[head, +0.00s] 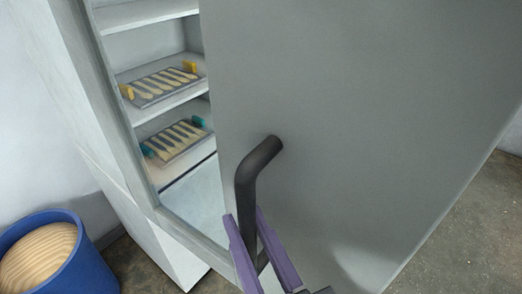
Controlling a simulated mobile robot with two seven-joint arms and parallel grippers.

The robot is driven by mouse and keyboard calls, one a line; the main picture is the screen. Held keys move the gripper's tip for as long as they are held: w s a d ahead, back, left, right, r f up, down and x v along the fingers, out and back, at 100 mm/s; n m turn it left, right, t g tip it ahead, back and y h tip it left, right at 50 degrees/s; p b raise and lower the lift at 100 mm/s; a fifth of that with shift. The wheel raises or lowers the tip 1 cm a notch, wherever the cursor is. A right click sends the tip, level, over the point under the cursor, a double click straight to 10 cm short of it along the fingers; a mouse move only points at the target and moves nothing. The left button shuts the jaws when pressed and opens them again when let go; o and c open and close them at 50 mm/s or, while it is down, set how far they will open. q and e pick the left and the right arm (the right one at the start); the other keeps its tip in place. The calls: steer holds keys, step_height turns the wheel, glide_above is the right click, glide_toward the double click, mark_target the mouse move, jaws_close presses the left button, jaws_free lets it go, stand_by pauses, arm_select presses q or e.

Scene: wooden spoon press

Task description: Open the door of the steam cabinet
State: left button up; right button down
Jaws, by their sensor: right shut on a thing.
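The grey door (360,110) of the steam cabinet (110,150) stands partly open, with a gap along its left edge. Through the gap I see inside shelves. A dark bent handle (246,190) sticks out from the door near its left edge. My right gripper (246,222), with purple fingers, is shut on the handle's lower part, one finger on each side. The door hides the right part of the inside. My left gripper is not in view.
Inside, a tray with yellow grips (158,88) and a tray with teal grips (180,143) hold several pale wooden spoons. A blue bin (88,268) with a round wooden thing stands at the lower left. Bare floor (465,225) shows at the right.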

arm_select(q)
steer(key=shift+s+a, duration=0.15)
arm_select(e)
steer(key=shift+s+a+f, duration=0.15)
steer(key=shift+s+a, duration=0.15)
steer(key=shift+a, duration=0.05)
steer(key=c, duration=1.1)
jaws_free()
steer(key=shift+c, duration=0.2)
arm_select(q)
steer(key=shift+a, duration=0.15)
arm_select(e)
steer(key=shift+o, duration=0.4)
arm_select(q)
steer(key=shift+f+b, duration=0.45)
steer(key=shift+b, duration=0.05)
arm_select(e)
steer(key=v, duration=0.9)
steer(key=shift+s, duration=0.4)
steer(key=shift+d, duration=0.15)
